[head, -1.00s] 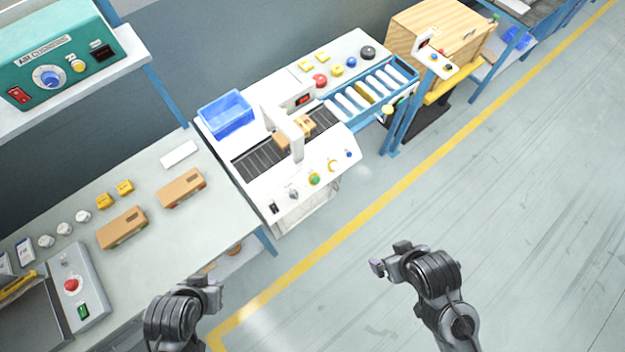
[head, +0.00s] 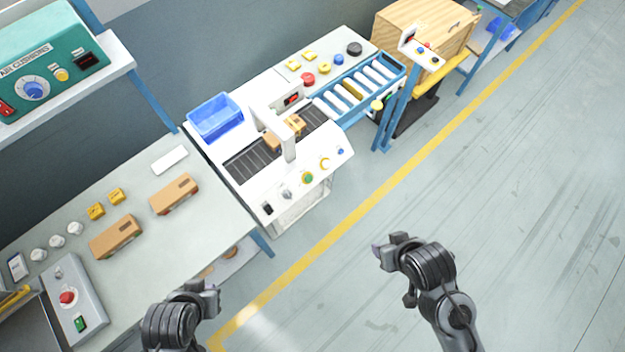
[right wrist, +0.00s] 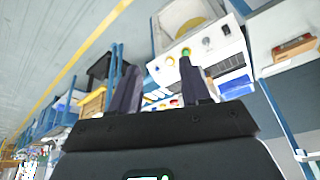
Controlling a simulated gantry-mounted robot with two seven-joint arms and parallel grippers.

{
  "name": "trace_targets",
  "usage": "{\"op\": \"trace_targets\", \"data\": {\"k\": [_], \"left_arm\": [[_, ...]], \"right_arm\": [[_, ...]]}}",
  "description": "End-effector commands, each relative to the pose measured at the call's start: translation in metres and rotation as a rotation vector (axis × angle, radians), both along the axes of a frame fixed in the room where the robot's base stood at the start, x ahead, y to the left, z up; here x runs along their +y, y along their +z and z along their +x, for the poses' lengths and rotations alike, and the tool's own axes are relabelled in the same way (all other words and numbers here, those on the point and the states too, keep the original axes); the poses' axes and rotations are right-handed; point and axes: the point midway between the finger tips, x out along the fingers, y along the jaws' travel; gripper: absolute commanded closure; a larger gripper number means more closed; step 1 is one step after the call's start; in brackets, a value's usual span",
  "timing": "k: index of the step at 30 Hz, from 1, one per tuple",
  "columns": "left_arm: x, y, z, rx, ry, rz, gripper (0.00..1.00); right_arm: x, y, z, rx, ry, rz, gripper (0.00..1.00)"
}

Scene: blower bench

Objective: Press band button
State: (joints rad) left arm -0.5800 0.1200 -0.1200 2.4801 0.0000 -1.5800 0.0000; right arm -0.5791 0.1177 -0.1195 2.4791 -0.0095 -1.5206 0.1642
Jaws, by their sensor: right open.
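A white machine (head: 330,168) with an arch and a dark roller bed stands at the centre of the head view. A small brown box (head: 295,124) sits at its arch. Its front panel carries a black switch (head: 267,209), a grey knob (head: 287,194), a green button (head: 308,177), a yellow ring-shaped control (head: 325,163) and a blue button (head: 339,150). I cannot read which is the band button. My right gripper (head: 383,252) is open and empty, over the floor well short of the panel; its fingers show in the right wrist view (right wrist: 160,85). My left gripper (head: 212,292) is low at the left, its jaws unclear.
A bench (head: 215,215) with brown boxes (head: 174,194) and a red-button control box (head: 75,300) lies left. A blue bin (head: 215,117) and roller conveyor (head: 360,90) adjoin the machine. A blue post (head: 395,115) stands right of it. The foreground floor (head: 500,230) is clear.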

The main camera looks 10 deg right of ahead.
Motion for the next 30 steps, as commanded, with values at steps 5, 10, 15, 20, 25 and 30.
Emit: {"op": "trace_targets", "data": {"k": [5,10,15,20,25,30], "left_arm": [[0.0,0.0,0.0,0.0,0.0,0.0,1.0],[0.0,-0.014,0.0,-0.001,0.0,0.0,1.0],[0.0,-0.036,0.0,-0.001,0.0,0.0,1.0],[0.0,-0.061,0.0,0.0,0.0,0.0,1.0],[0.0,-0.092,0.0,0.001,0.0,0.0,1.0],[0.0,-0.114,0.0,0.002,0.0,0.0,1.0]], "right_arm": [[0.003,-0.047,0.014,-0.025,-0.206,0.097,0.81],[0.0,-0.141,0.035,-0.021,-0.448,0.23,1.0],[0.0,-0.223,0.069,-0.014,-0.652,0.386,1.0],[0.008,-0.289,0.11,0.003,-0.811,0.549,1.0],[0.027,-0.334,0.166,0.025,-0.901,0.708,1.0],[0.043,-0.341,0.221,0.023,-0.903,0.782,1.0]]}}
